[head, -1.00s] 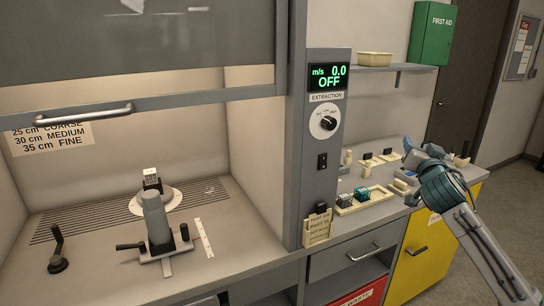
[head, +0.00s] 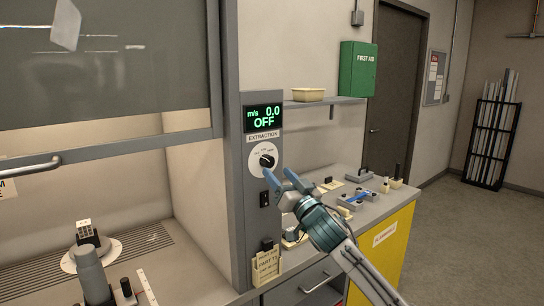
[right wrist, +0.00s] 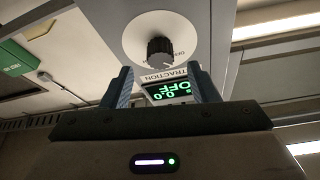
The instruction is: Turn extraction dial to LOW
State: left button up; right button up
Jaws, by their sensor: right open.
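The extraction dial (head: 266,160) is a black knob on a round white plate on the grey fume hood post. The display (head: 263,118) above it reads 0.0 m/s and OFF. My right gripper (head: 280,177) is open and empty, just below and to the right of the dial, apart from it. In the right wrist view the dial (right wrist: 159,50) stands beyond the open fingers (right wrist: 160,88), and the display (right wrist: 168,91) shows upside down between them. The exact pointer setting is too small to read. My left gripper is out of view.
The hood sash (head: 110,75) is at the left. The bench at the right holds several small items. A shelf (head: 325,101) with a cream tray is behind.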

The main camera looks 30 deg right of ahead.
aim_at(270, 164)
jog(key=p+x, duration=0.2)
jog(key=x, duration=0.1)
jog(key=shift+w+r, duration=0.2)
jog(key=shift+r, duration=0.05)
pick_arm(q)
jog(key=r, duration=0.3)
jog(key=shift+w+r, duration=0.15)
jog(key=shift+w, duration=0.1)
pick_arm(e)
jog(key=shift+w, duration=0.35)
jog(key=c, duration=1)
